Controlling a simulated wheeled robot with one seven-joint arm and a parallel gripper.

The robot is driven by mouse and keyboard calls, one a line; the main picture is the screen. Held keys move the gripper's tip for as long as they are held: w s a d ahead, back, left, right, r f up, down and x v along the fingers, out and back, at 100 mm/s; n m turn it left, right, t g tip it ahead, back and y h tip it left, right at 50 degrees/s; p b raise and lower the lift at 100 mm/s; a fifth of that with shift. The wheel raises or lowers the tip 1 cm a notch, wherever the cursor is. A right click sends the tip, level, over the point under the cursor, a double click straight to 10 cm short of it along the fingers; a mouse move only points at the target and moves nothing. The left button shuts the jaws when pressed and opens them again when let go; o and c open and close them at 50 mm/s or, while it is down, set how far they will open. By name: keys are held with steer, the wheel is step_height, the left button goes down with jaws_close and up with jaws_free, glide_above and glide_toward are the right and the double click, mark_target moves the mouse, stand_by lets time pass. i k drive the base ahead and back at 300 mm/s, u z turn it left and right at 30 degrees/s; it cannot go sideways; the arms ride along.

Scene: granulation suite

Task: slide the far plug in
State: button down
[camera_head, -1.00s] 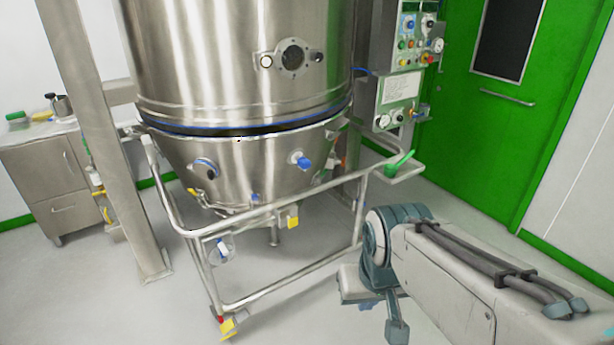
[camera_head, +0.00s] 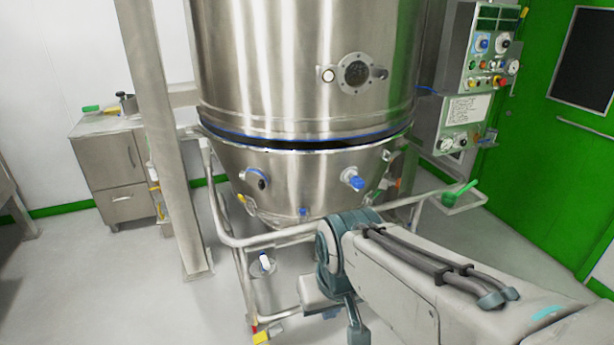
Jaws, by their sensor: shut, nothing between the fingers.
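On the steel cone bowl, a blue-ended plug or port (camera_head: 352,178) sticks out at the right. A second round fitting with a blue ring and dark centre (camera_head: 257,179) sits on the bowl's left side. A small blue fitting (camera_head: 303,212) is low on the cone. I cannot tell from this view which one is the far plug, or how deep any of them sits. My arm reaches in from the lower right, in front of the bowl's right lower part. My gripper is not visible; the arm's end is hidden or out of frame.
A steel post (camera_head: 165,140) stands left. A control panel (camera_head: 490,45) and green door (camera_head: 555,160) are at right. Floor at left (camera_head: 90,270) is clear.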

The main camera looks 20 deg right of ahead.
mark_target(356, 182)
steer(key=u, duration=0.1)
steer(key=i, duration=0.55)
steer(key=z, duration=0.55)
steer(key=i, duration=0.55)
steer(key=z, duration=0.6)
